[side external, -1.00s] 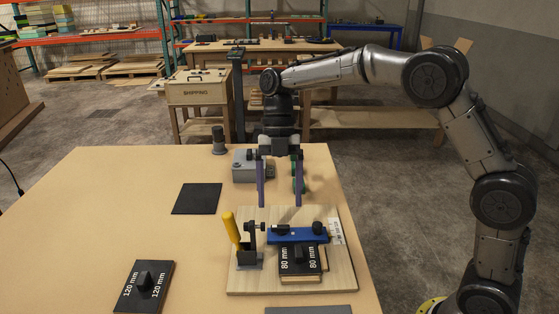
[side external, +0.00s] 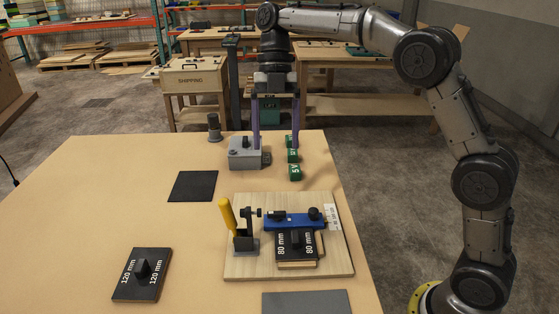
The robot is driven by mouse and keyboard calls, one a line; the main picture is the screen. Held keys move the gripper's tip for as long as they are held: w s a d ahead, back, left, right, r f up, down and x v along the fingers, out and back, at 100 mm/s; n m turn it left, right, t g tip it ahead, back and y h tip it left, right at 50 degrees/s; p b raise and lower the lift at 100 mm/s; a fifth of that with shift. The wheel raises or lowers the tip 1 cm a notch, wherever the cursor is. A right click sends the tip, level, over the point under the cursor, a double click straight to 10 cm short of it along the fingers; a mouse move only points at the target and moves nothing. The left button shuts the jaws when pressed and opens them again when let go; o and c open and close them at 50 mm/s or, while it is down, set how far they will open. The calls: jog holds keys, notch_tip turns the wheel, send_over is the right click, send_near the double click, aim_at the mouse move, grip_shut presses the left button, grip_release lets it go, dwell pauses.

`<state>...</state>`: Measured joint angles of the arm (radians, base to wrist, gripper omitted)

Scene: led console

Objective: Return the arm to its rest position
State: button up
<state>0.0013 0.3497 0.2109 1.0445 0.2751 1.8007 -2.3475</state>
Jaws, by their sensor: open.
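My gripper (side external: 275,128) hangs from my arm with its fingers pointing down. Its two purple fingers are spread apart with nothing between them. It is above the back of the table (side external: 90,210), in front of the grey box (side external: 245,153) and the green blocks (side external: 293,157) in this view; its height over them is hard to tell. The wooden board (side external: 240,205) lies nearer the camera, clear of the gripper. On it are a blue fixture (side external: 293,220), a black 80 mm block (side external: 297,247) and a yellow-handled clamp (side external: 228,214).
A black 120 mm block (side external: 142,275) sits at the front left. A dark square pad (side external: 193,186) lies left of the board, and a grey plate (side external: 306,302) lies at the front edge. A dark cylinder (side external: 214,127) stands at the back. The left of the table is bare.

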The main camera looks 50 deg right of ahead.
jog(key=s+d+r+m+t+h, duration=0.1)
jog(key=s+r+m+t, duration=0.2)
jog(key=s, duration=0.5)
jog(key=s+d+r+m+t, duration=0.1)
jog(key=s+r+m, duration=0.1)
jog(key=s+r, duration=0.45)
jog(key=s+d+f+m+t+h, duration=0.1)
jog(key=s+f+m, duration=0.4)
jog(key=m, duration=0.6)
jog(key=s+d+f+m+t+h, duration=0.1)
jog(key=s+d+f+m+t, duration=0.1)
jog(key=s+f+m, duration=0.4)
notch_tip(320, 180, down, 4)
jog(key=m+t, duration=0.1)
jog(key=m, duration=0.4)
jog(key=shift+d+t, duration=0.3)
jog(key=shift+d, duration=0.1)
